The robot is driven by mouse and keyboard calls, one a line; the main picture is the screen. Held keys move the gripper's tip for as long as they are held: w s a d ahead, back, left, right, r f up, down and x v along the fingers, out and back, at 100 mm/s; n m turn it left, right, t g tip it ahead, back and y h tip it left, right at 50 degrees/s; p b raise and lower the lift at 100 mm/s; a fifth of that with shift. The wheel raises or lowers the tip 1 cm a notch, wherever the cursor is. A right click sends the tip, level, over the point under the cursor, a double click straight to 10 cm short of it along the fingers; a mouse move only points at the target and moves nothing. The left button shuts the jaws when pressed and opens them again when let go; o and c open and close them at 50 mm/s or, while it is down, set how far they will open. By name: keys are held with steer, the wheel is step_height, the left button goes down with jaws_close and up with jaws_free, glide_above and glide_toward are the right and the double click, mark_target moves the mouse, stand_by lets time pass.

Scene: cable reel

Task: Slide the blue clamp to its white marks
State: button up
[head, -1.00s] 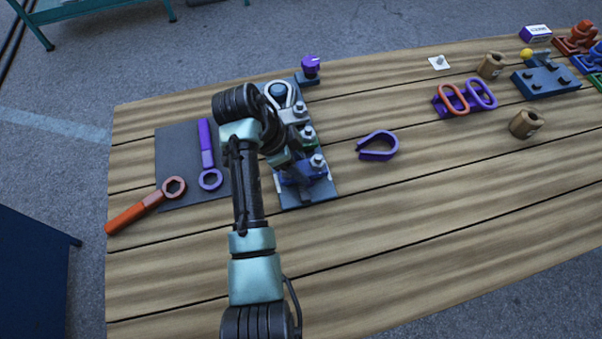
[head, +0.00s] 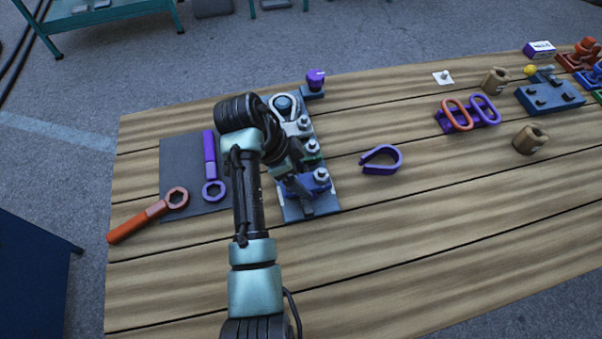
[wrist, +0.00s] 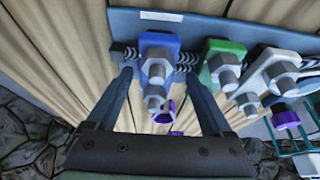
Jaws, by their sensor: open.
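The blue clamp (head: 320,186) is at the near end of the dark base plate (head: 297,212), with a bolt and nut on top. In the wrist view the blue clamp (wrist: 158,50) sits on a ribbed black cable. A white mark (wrist: 161,16) shows on the plate edge beside it; whether it lines up exactly I cannot tell. My gripper (wrist: 159,76) is open, with one finger on each side of the blue clamp's bolt end, and visible gaps remain. In the head view my gripper (head: 300,188) partly hides the clamp.
A green clamp (wrist: 225,62) and a silver clamp (wrist: 275,72) stand beside the blue one. A purple knob (head: 315,79) is behind. Wrenches lie on a dark mat (head: 185,150) at left. A purple loop (head: 381,160) lies to the right, with bare table around it.

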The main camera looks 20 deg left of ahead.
steer(key=p+v, duration=0.5)
steer(key=v, duration=0.7)
steer(key=shift+a, duration=0.1)
steer(key=w+d+r+n+t+y, duration=0.25)
steer(key=w+r+t, duration=0.35)
steer(key=w+r, duration=0.4)
steer(key=w+d+r+n+t+y, duration=0.15)
steer(key=r+t, duration=0.25)
steer(key=r, duration=0.5)
steer(key=w+d+r+n+t, duration=0.1)
steer(key=d+r+n+t, duration=0.15)
steer(key=r, duration=0.75)
steer(key=s+d+r+n+t, duration=0.1)
steer(key=s+d+r+t, duration=0.2)
steer(key=r, duration=0.5)
steer(key=s+d+r+n+t, duration=0.2)
steer(key=s+r+t, duration=0.3)
steer(key=s+r, duration=0.3)
steer(key=s+d+r+n+t, duration=0.1)
steer(key=s+d+r+t, duration=0.3)
steer(key=r, duration=0.6)
steer(key=s+d, duration=0.1)
steer(key=s, duration=0.1)
steer(key=shift+s+n, duration=0.25)
steer(key=shift+n, duration=0.1)
steer(key=shift+d+t, duration=0.1)
steer(key=shift+t, duration=0.15)
